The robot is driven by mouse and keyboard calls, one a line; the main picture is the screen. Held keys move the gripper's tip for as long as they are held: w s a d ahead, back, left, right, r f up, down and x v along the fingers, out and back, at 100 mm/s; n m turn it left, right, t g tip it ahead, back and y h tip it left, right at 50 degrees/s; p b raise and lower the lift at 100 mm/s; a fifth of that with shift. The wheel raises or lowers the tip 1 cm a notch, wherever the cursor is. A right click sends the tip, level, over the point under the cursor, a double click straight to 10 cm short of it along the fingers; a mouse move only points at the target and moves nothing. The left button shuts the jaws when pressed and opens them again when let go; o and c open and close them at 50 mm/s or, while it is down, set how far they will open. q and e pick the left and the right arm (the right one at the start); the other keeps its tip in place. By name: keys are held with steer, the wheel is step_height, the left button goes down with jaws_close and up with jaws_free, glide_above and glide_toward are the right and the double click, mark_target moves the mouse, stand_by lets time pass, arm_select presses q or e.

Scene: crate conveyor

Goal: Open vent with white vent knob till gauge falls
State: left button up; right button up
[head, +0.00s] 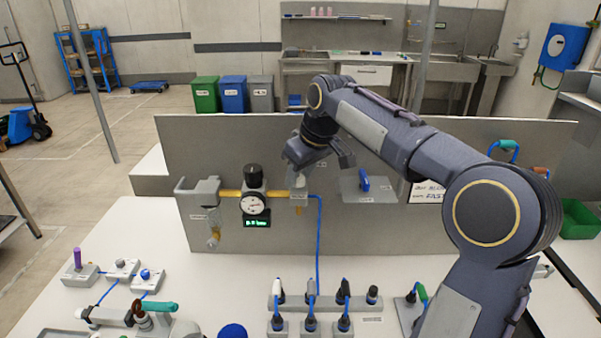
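A round gauge (254,204) with a white dial and a needle sits on the upright grey panel, with a green digital display (257,222) below it. Their readings are too small to make out. A yellow pipe (229,193) runs behind the gauge, and a black knob (253,174) stands above it. A pale fitting (297,183), which may be the white vent knob, shows at the pipe's right end. My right gripper (315,166) is right at this fitting and partly hides it. Whether its fingers touch or grip it cannot be made out. My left gripper is out of view.
A blue hose (318,240) drops from the fitting to the table. A plate with a blue handle (365,184) is right of my gripper. A grey bracket (197,191) is on the left. Several plugs stand in a rack (330,300) in front. The white table (215,280) has clear room below the gauge.

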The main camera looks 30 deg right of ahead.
steer(key=c, duration=0.6)
steer(key=shift+c, duration=0.2)
steer(key=shift+m, duration=0.4)
steer(key=m, duration=0.1)
steer(key=m+h+p, duration=0.1)
steer(key=shift+a+r+m+h, duration=0.1)
steer(key=shift+a+m+h, duration=0.05)
steer(key=shift+m+h, duration=0.15)
steer(key=m+h+p, duration=0.1)
steer(key=m, duration=0.2)
steer(key=shift+a+m, duration=0.1)
steer(key=shift+m, duration=0.3)
steer(key=m+h, duration=0.1)
steer(key=m, duration=0.1)
steer(key=m+g+h+p, duration=0.1)
steer(key=m, duration=0.2)
steer(key=shift+w+a, duration=0.1)
steer(key=m+g, duration=0.1)
steer(key=m, duration=0.2)
steer(key=m+g+p, duration=0.1)
steer(key=m, duration=0.1)
steer(key=shift+w+m+h, duration=0.1)
steer(key=shift+m+h, duration=0.3)
